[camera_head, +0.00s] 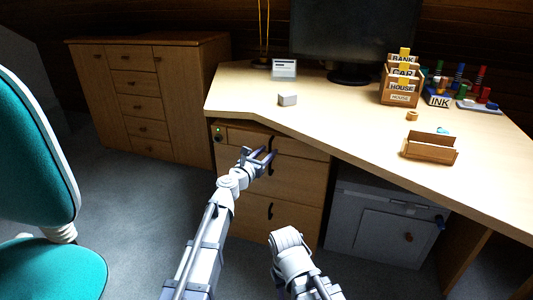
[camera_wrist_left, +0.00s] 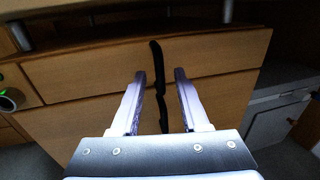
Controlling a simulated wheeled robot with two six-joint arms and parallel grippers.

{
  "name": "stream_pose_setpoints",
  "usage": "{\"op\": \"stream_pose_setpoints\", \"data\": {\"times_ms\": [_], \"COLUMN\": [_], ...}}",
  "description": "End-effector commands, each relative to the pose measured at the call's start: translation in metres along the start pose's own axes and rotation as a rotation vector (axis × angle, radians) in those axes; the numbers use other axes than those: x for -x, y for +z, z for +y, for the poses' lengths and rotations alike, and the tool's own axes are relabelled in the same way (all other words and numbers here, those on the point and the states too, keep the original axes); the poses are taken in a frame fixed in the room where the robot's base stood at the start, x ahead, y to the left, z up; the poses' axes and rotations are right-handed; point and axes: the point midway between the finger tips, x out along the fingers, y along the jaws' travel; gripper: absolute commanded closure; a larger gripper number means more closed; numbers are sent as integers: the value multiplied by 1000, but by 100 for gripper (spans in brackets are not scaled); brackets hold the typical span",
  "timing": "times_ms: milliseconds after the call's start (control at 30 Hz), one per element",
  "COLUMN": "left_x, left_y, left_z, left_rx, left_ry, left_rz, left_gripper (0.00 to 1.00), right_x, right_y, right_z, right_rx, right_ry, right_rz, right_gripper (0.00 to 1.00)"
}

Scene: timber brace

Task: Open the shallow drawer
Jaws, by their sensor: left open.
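The wooden drawer unit stands under the desk, with a shallow drawer (camera_head: 300,147) at its top and deeper fronts below. In the left wrist view the shallow drawer front (camera_wrist_left: 90,72) looks closed, with an upright black handle (camera_wrist_left: 156,62). My left gripper (camera_head: 265,156) is open and empty in front of the unit. In the wrist view its two fingers (camera_wrist_left: 157,74) lie on either side of the handle; whether they reach its depth I cannot tell. Of my right arm only a link shows at the bottom of the head view; its gripper is out of sight.
The desk top (camera_head: 350,120) overhangs the unit. A green-lit round lock (camera_head: 218,133) sits at the unit's left. A grey cabinet (camera_head: 375,225) stands to the right and a teal chair (camera_head: 40,160) at the left. The floor (camera_head: 140,215) between chair and unit is free.

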Motion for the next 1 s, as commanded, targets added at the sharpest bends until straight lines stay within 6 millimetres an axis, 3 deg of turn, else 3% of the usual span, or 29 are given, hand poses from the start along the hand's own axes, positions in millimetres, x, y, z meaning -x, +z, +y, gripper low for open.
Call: {"op": "stream_pose_setpoints", "data": {"times_ms": [67,433,1000], "left_x": [0,0,0], "left_y": [0,0,0], "left_z": [0,0,0], "left_rx": [0,0,0], "left_ry": [0,0,0], "left_rz": [0,0,0], "left_gripper": [59,100,100], "right_x": [0,0,0], "right_y": [0,0,0], "right_z": [0,0,0], "right_rx": [0,0,0], "right_ry": [0,0,0], "right_rz": [0,0,0], "right_gripper": [50,50,50]}}
